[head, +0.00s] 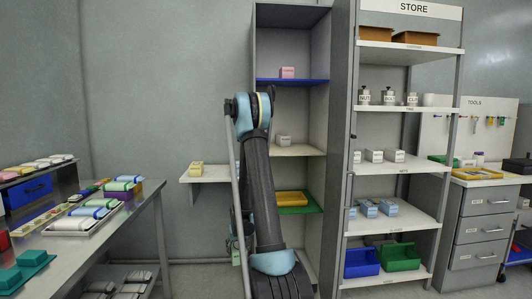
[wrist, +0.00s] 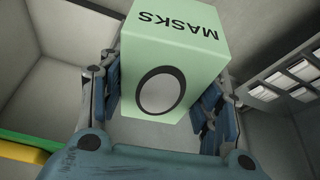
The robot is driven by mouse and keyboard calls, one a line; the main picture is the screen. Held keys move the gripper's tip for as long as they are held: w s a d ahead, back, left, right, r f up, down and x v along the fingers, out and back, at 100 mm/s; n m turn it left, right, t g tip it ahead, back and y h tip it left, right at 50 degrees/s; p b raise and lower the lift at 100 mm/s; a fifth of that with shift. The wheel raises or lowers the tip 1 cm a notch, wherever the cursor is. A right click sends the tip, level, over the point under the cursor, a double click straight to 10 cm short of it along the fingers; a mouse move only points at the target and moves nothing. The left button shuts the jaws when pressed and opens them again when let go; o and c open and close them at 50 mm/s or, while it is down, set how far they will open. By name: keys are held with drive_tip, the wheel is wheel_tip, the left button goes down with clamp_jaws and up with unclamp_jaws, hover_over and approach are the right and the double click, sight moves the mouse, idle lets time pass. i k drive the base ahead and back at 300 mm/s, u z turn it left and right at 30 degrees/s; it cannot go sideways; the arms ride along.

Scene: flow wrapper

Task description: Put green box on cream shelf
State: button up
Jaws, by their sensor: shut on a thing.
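The green box (wrist: 175,65) is pale green, with the word MASKS and a dark-rimmed grey oval on it. My gripper (wrist: 165,95) is shut on it, one finger on each side, in the wrist view. In the head view my arm stands in front of the tall cabinet and mostly hides the gripper; I cannot make out the box clearly there. The cream shelf (head: 305,152) is the middle board in the cabinet, above the green shelf and below the blue one. A small light box (head: 283,140) sits on it, and my arm covers its left part.
The green shelf (head: 300,210) holds a yellow tray (head: 291,197); the blue shelf (head: 300,82) holds a pink box (head: 287,72). A wall shelf (head: 210,176) with a yellow box is left of the cabinet. A loaded rack (head: 403,107) stands right, a worktable (head: 125,222) left.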

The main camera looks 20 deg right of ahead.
sight(285, 160)
drive_tip(key=u, duration=0.8)
drive_tip(key=k, duration=0.9)
drive_tip(key=z, duration=1.2)
drive_tip(key=i, duration=1.2)
drive_tip(key=u, duration=0.05)
